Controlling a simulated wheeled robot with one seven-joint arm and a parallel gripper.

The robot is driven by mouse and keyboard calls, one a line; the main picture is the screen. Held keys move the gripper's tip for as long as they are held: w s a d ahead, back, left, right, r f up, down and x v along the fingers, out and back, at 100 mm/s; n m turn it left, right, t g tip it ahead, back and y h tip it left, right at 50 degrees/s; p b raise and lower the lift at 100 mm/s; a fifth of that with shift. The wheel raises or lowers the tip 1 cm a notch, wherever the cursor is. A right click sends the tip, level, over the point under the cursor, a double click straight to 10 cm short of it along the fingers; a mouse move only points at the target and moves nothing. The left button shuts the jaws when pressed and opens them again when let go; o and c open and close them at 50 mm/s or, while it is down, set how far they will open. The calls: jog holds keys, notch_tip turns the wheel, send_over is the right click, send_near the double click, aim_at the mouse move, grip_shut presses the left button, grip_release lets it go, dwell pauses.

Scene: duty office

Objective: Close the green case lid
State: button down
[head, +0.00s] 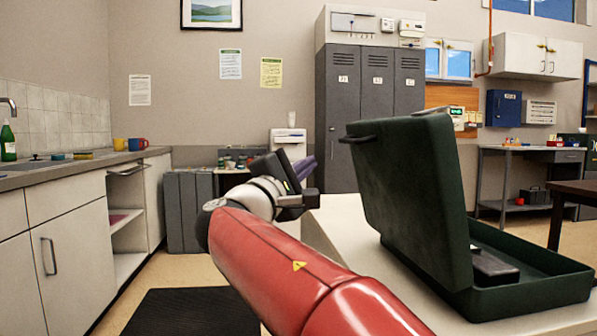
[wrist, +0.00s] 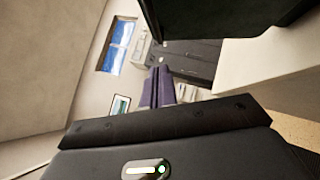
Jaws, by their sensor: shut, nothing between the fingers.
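The green case (head: 535,285) stands on a pale table at the right of the head view. Its lid (head: 408,190) is raised, standing nearly upright and leaning a little to the left, with a dark handle at its top left edge. A dark item lies inside the case base. My gripper (head: 304,166) is left of the lid, apart from it in the picture, with its purple fingers together and empty. The fingers also show in the wrist view (wrist: 161,84). A dark part of the case (wrist: 225,18) fills the top right there.
The pale table top (head: 345,225) is clear left of the case. Grey lockers (head: 370,110) stand behind. A counter with a sink and mugs (head: 130,145) runs along the left. A workbench (head: 530,150) stands at the back right.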

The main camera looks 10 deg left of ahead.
jog(key=shift+w+d+r+p, duration=0.1)
jog(key=shift+w+d+r, duration=0.4)
jog(key=shift+w+d, duration=0.35)
jog(key=shift+w+d+r+p, duration=0.15)
jog(key=shift+w+d+r, duration=0.35)
jog(key=shift+w+d, duration=0.35)
jog(key=shift+w+d+r+p, duration=0.1)
jog(key=shift+w+d+r, duration=0.45)
jog(key=shift+d, duration=0.45)
